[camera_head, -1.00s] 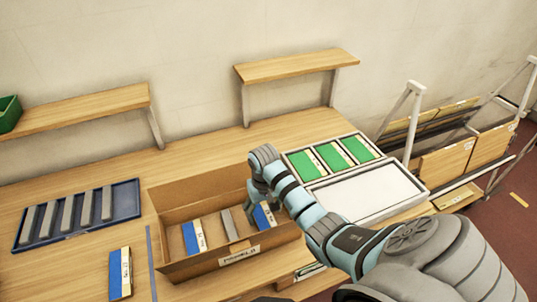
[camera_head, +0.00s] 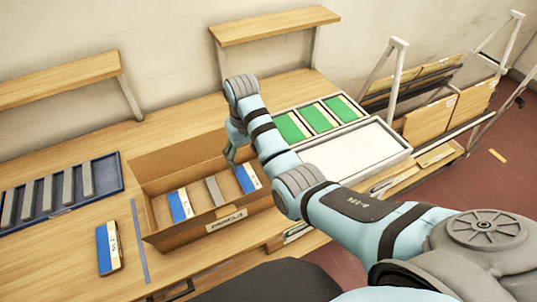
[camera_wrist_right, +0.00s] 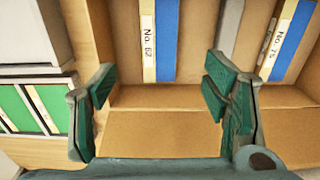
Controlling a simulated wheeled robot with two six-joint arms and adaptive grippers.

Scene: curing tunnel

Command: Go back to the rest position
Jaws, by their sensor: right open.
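My right gripper (camera_head: 232,155) is open and empty over the back right part of the cardboard box. The cardboard box (camera_head: 180,239) holds a blue-and-white panel (camera_head: 180,205), a grey panel (camera_head: 214,190) and another blue-and-white panel (camera_head: 248,178). In the wrist view, a panel labelled No. 62 (camera_wrist_right: 158,40) and one labelled No. 75 (camera_wrist_right: 289,40) lie beyond the fingers, apart from them. My left gripper is not in view.
A blue-and-white panel (camera_head: 108,248) lies on the table left of the box, beside a blue strip (camera_head: 139,240). A dark blue tray (camera_head: 112,180) holds several grey bars. Green panels (camera_head: 291,127) and a white tray (camera_head: 355,150) stand right of the box. A wooden shelf (camera_head: 275,25) is behind.

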